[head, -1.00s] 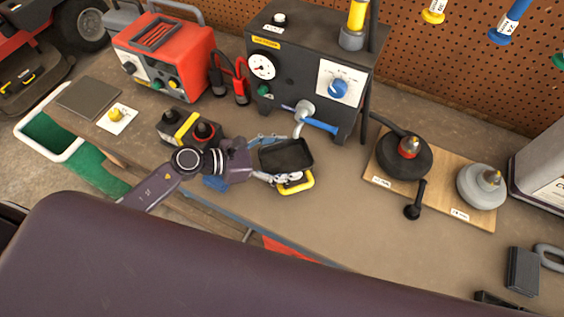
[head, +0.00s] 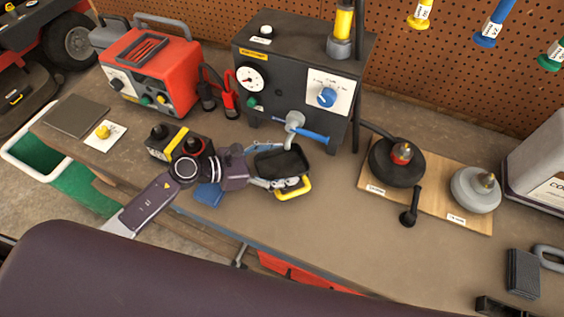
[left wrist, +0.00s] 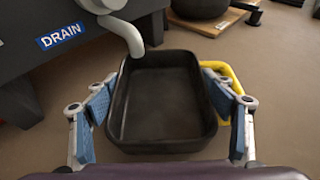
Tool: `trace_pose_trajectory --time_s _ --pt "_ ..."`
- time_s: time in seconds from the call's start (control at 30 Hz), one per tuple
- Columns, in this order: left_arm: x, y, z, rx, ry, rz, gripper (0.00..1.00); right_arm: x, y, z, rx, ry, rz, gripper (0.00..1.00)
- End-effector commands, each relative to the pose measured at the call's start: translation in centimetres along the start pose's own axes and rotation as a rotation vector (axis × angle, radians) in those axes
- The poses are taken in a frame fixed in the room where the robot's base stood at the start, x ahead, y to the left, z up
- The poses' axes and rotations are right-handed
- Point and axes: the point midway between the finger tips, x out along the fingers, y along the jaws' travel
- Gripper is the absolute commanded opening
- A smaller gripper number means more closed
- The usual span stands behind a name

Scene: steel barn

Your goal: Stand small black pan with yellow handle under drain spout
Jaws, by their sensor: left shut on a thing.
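The small black pan (head: 283,163) with its yellow handle (head: 293,190) is at the front of the black machine. My left gripper (left wrist: 162,100) has a blue-padded finger on each side of the pan (left wrist: 160,115) and is shut on it. The yellow handle (left wrist: 238,82) runs past the right finger. The grey drain spout (left wrist: 128,36), beside the blue DRAIN label (left wrist: 60,36), ends over the pan's far left corner in the left wrist view. In the head view the spout (head: 294,121) is just behind the pan. Whether the pan touches the bench is unclear. My right gripper is not in view.
A blue lever (head: 312,135) sticks out beside the spout. A battery (head: 178,146) stands left of the pan, close to my left arm. A wooden board (head: 430,192) with two round weights-like pieces lies to the right.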

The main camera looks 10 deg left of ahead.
Motion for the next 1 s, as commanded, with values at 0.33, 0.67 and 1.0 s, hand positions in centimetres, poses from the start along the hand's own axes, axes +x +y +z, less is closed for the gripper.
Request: trace_pose_trajectory --time_s 0.33,0.67,1.0 --pt "0.0 0.0 0.0 0.001 -0.001 0.0 0.96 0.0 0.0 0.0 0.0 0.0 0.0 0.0" --pt "-0.5 0.0 -0.1 0.001 0.002 0.001 0.96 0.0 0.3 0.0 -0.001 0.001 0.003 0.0" --pt "-6.8 -0.1 -0.2 0.001 0.006 -0.001 0.96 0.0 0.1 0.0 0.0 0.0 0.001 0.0"
